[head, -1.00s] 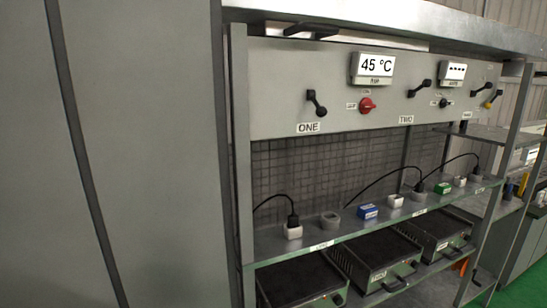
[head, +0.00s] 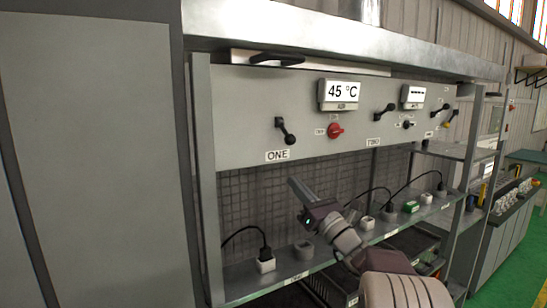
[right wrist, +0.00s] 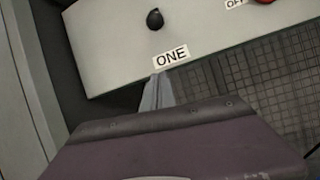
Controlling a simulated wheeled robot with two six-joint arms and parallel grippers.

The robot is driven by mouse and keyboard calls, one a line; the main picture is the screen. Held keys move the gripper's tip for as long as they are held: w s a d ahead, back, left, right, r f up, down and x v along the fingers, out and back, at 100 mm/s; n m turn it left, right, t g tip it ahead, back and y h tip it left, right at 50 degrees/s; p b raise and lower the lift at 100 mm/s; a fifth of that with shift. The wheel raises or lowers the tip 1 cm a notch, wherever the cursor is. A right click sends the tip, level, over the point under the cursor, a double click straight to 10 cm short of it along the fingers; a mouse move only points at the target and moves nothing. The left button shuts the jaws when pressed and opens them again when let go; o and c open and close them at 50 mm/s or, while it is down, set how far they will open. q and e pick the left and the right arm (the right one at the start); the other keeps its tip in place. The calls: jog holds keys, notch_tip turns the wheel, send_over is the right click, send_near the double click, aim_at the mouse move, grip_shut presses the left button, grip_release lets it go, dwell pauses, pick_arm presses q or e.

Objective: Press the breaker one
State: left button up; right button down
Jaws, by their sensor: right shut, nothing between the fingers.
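The breaker one is a black lever (head: 285,131) on the grey panel, above the label ONE (head: 277,155). In the right wrist view its black knob (right wrist: 155,18) shows near the top, above the label. My right gripper (head: 294,184) is shut and empty, below and slightly right of the lever, apart from it in the picture. My left gripper is not in view.
Another black lever (head: 384,113) is farther right. Below, a shelf holds plugs and sockets, including a white socket (head: 265,265). A metal ledge (head: 340,40) overhangs the panel.

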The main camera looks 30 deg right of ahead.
aim_at(287, 135)
jog(key=shift+s+d+r+m+t, duration=0.15)
jog(key=shift+d+r+m+t, duration=0.2)
jog(key=shift+r, duration=0.1)
jog(key=p+x, duration=0.6)
jog(key=x, duration=0.4)
jog(key=shift+r+p, duration=0.2)
jog(key=shift+p, duration=0.2)
jog(key=s+r+p, duration=0.1)
jog(key=s+d+r+p, duration=0.1)
jog(key=shift+s, duration=0.35)
jog(key=shift+w, duration=0.15)
